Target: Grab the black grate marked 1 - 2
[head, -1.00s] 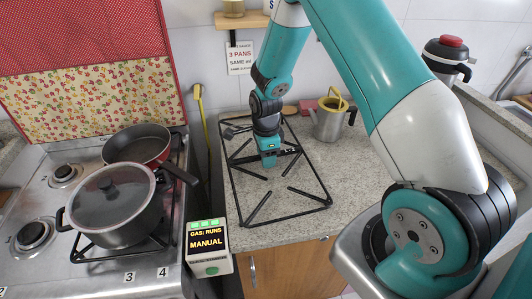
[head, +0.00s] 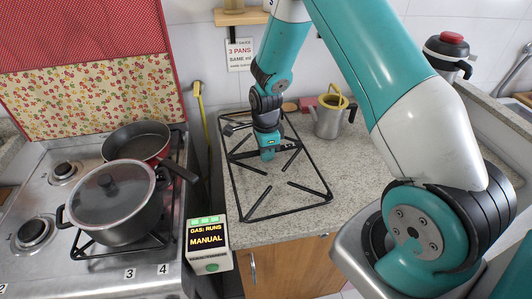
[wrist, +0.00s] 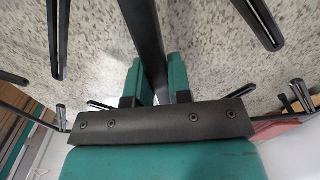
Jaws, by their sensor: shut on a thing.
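A black wire grate (head: 306,190) with inward prongs is at the worktop to the right of the stove. No 1 - 2 mark is readable on it. My gripper (head: 267,154) points down at the grate's far middle part and is shut on one of its bars. In the wrist view the dark bar (wrist: 145,40) runs between the two teal fingers, and several prongs show around it over the speckled stone. I cannot tell for sure whether the grate clears the worktop.
The stove's left burners (head: 32,231) are bare. A lidded pot (head: 113,205) and a red frying pan (head: 137,144) stand on its right side. A box reading "GAS: RUNS MANUAL" (head: 207,236) stands between stove and worktop. A metal jug (head: 329,118) is behind the grate.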

